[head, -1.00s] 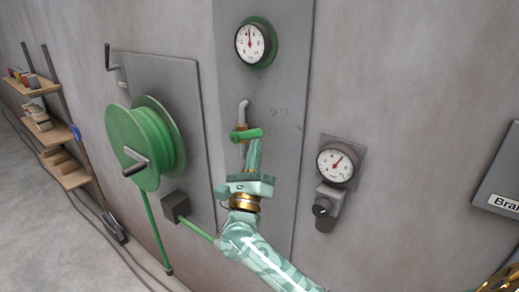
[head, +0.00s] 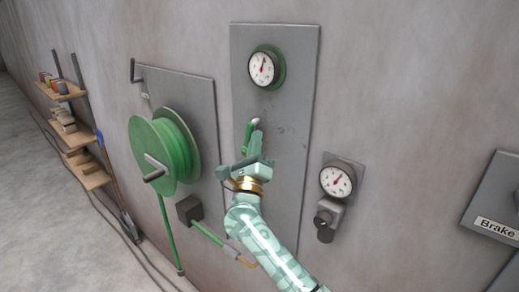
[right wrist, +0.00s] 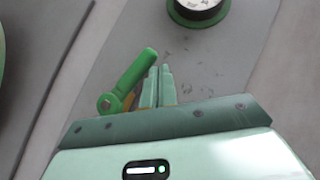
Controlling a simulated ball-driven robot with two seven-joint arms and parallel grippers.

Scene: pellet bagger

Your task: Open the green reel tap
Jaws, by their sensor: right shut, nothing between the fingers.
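The tap's green lever (head: 247,135) is in front of the grey panel (head: 292,130), below the upper gauge, and stands steeply upward. In the right wrist view the lever (right wrist: 132,74) slants up to the right from its round pivot at lower left. Brass shows beside the pivot; the tap body is mostly hidden. My right gripper (right wrist: 159,85) is shut and empty, its fingers just right of the lever; I cannot tell whether they touch it. In the head view my right gripper (head: 254,142) covers the lower tap. My left gripper is out of view.
A green hose reel (head: 165,152) with a crank is at the left. A green-rimmed gauge (head: 264,68) is above the tap. Another gauge (head: 337,181) with a dark knob is at the right. A "Brake" panel (head: 497,205) is at the right edge. Shelves (head: 75,133) stand far left.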

